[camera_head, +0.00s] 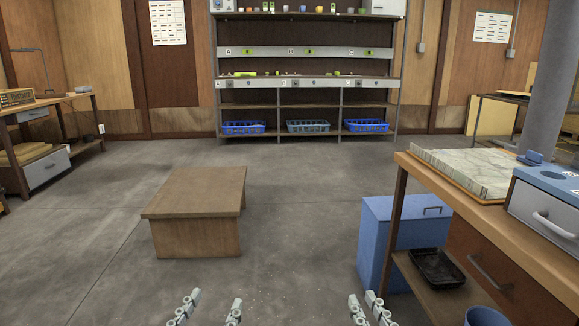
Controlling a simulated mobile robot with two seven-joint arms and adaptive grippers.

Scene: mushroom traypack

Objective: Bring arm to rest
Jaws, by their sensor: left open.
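My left gripper (213,299) shows at the bottom edge, left of centre, with its two fingertips spread apart and nothing between them. My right gripper (362,299) shows at the bottom edge, right of centre. Its fingertips are much closer together, and I see no object at them. Both grippers appear in front of the grey floor, and the rest of both arms is out of the picture.
A low wooden table (197,190) stands ahead on the left. A workbench (480,215) is close on the right, with a blue cabinet (376,235) beside it and a black tray (436,268) on its lower shelf. Shelving (308,83) with blue baskets (243,128) stands at the back. The middle floor is clear.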

